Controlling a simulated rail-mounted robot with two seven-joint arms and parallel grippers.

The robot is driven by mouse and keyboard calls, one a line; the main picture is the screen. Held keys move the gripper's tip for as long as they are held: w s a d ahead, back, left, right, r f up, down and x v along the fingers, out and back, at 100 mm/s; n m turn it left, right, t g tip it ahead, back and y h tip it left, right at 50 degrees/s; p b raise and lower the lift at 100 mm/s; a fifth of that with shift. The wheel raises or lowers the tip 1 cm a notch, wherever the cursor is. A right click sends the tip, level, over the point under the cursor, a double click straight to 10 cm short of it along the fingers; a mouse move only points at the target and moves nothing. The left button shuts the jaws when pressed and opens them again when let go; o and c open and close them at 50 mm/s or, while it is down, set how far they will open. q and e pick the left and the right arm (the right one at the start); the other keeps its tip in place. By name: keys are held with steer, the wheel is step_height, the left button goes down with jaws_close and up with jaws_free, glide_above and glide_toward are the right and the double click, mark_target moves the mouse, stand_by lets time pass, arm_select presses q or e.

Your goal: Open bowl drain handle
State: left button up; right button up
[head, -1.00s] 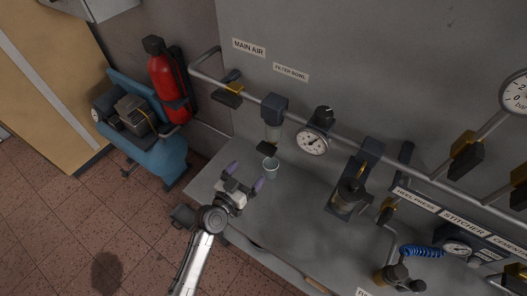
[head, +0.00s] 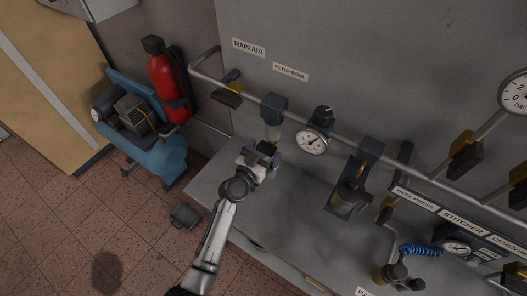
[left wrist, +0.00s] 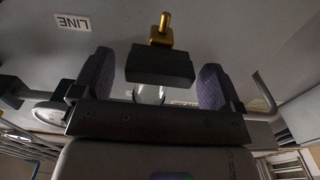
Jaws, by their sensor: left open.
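The filter bowl (head: 272,132) hangs from its dark filter head (head: 274,105) under the "FILTER BOWL" label. Its dark drain handle (head: 266,147) is just below it, partly hidden by my left gripper (head: 263,153). In the left wrist view the handle (left wrist: 160,66) is a black block under a brass stem (left wrist: 161,30). It lies between the two purple fingers of my left gripper (left wrist: 157,82), which is open with a visible gap on each side. A clear cup (left wrist: 150,95) shows behind the handle, mostly hidden. My right gripper is not in view.
A pressure gauge (head: 312,142) sits right of the bowl on the pipe. The main air valve (head: 229,95) is to the left. The grey bench (head: 290,215) below is mostly clear. A red cylinder (head: 168,75) and a blue compressor (head: 150,150) stand at left.

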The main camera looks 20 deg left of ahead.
arm_select(q)
steer(key=c, duration=0.9)
steer(key=shift+c, duration=0.2)
steer(key=shift+n, duration=0.3)
steer(key=n, duration=0.4)
steer(key=shift+p, duration=0.35)
steer(key=n, duration=0.4)
steer(key=shift+n+p, duration=0.3)
steer(key=n, duration=0.5)
steer(key=shift+a+p, duration=0.1)
steer(key=shift+p, duration=0.2)
steer(key=shift+n, duration=1.7)
steer(key=shift+f+n, duration=0.1)
steer(key=shift+n, duration=0.2)
